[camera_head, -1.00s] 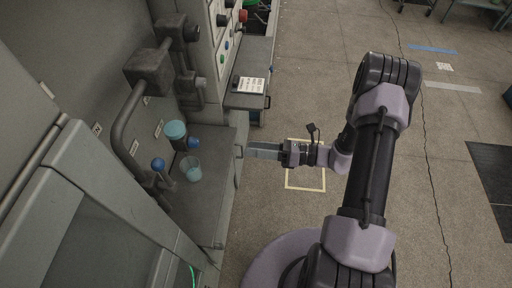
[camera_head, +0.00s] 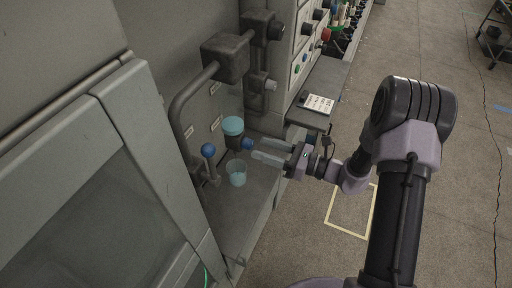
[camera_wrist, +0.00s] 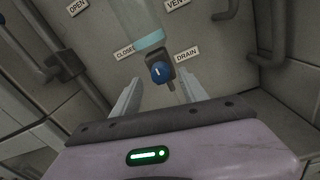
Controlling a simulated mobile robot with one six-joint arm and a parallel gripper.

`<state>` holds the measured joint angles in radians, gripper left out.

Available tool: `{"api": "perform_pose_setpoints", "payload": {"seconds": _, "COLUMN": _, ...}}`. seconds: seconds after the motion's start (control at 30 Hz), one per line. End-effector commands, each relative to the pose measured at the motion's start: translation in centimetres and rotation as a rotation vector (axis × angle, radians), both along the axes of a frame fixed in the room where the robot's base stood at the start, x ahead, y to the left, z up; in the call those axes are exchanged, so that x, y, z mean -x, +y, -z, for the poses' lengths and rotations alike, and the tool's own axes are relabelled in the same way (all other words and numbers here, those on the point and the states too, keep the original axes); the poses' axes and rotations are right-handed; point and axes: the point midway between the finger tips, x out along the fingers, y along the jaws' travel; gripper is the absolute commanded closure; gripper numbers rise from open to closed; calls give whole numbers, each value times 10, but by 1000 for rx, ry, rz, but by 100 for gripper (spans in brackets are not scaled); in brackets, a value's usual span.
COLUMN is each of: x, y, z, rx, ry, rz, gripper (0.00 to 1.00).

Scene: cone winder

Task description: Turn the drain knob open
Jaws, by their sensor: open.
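The drain knob is a small round blue knob (camera_head: 248,144) on a dark fitting below a light-blue-topped bowl (camera_head: 233,127). In the wrist view the blue knob (camera_wrist: 158,72) faces me, with a short pale mark on its face, between the CLOSED label (camera_wrist: 125,53) and the DRAIN label (camera_wrist: 187,53). My gripper (camera_head: 258,150) is open, its two pale fingers pointing left at the knob. In the wrist view my gripper (camera_wrist: 157,84) has one finger on each side of the knob's line. I cannot tell whether the fingertips reach around the knob.
A clear cup with bluish contents (camera_head: 237,174) stands on the ledge below the knob. A blue-ball lever (camera_head: 208,151) is to its left. Grey pipes and a box (camera_head: 226,57) are above. A shelf with a notice (camera_head: 318,103) is behind my gripper.

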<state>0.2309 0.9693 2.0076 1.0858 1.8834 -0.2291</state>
Motion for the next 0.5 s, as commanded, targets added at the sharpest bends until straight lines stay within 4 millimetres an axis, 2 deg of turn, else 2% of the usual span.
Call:
{"api": "perform_pose_setpoints", "payload": {"seconds": 0.1, "x": -6, "y": 18, "z": 1, "rx": -1, "ry": 1, "rz": -2, "gripper": 49}}
{"api": "perform_pose_setpoints", "payload": {"seconds": 0.2, "x": -10, "y": 26, "z": 0, "rx": 0, "ry": 0, "rz": 0, "gripper": 49}}
{"api": "perform_pose_setpoints", "payload": {"seconds": 0.5, "x": -11, "y": 29, "z": 0, "rx": -1, "ry": 1, "rz": 1, "gripper": 49}}
